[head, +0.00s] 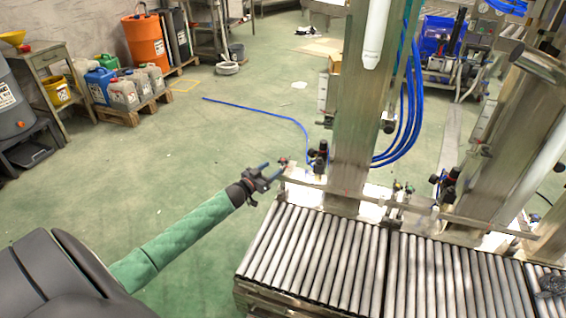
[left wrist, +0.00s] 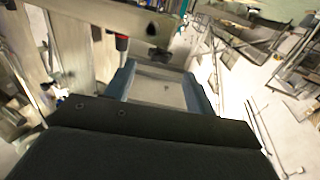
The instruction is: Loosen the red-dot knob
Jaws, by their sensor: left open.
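My left gripper (head: 276,169) is open and empty at the left end of the metal bracket beside the roller conveyor. A small knob with a reddish spot (head: 283,160) shows right by its fingertips. In the left wrist view the open fingers (left wrist: 160,72) point at a dark knob (left wrist: 160,55) just past their tips. It appears between the fingers in the picture; I cannot tell whether they touch it. No red dot shows clearly on it there. A red collar on a dark rod (left wrist: 122,43) is left of it. My right gripper is not in view.
The roller conveyor (head: 310,250) lies right of my left arm. A steel column (head: 358,110) rises behind it, with black clamps (head: 319,158) near its foot. Blue hoses (head: 415,110) hang at the column. The green floor on the left is mostly free.

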